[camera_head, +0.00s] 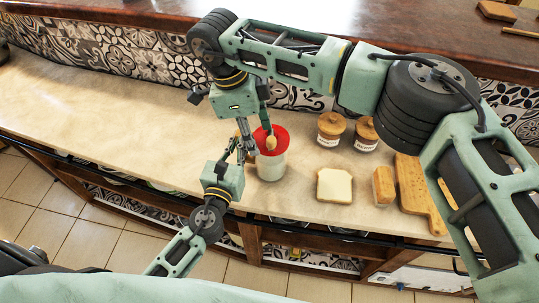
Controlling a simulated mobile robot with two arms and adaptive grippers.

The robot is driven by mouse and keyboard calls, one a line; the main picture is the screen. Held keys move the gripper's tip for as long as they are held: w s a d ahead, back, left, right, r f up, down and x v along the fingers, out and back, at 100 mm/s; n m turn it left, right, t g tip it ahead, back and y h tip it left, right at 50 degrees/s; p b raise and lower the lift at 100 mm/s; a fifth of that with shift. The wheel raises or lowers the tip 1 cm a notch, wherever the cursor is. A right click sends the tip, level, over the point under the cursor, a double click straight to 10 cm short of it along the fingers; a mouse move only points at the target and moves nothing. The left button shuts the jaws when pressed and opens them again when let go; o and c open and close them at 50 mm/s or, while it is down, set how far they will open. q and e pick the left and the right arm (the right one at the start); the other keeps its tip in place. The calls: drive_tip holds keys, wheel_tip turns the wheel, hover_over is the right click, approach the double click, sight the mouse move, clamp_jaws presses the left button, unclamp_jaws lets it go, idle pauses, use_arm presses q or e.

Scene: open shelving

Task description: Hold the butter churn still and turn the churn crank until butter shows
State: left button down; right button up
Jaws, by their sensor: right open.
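The butter churn (271,167) stands upright on the pale counter, with a whitish jar body and a red lid (280,134). The churn crank shows as a small wooden knob (271,143) above the lid; the rest of it is hidden or too small to make out. My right gripper (260,137) comes down from above and is open, with its fingers close to the knob and lid. My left gripper (241,150) reaches up from below to the churn's left side. Its fingers overlap the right gripper's in the picture, so I cannot tell whether it touches the jar. No butter can be made out.
To the right, two jars with wooden lids (331,129) (366,134) stand near the tiled wall. A bread slice (334,186), a small loaf-like block (383,185) and a wooden board (419,192) lie nearer the front edge. The counter (110,115) left of the churn is clear.

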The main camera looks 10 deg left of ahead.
drive_tip(key=d+v, duration=0.1)
drive_tip(key=v, duration=0.5)
drive_tip(key=shift+w+r, duration=0.15)
drive_tip(key=shift+r, duration=0.4)
drive_tip(key=shift+d, duration=0.15)
drive_tip(key=m+y, duration=0.2)
approach(272, 139)
drive_tip(key=shift+w+f+g, duration=0.15)
drive_tip(key=shift+w+g, duration=0.15)
drive_tip(key=shift+w, duration=0.15)
drive_tip(key=shift+s+d, duration=0.15)
drive_tip(key=shift+d, duration=0.05)
drive_tip(key=shift+f, duration=5.1)
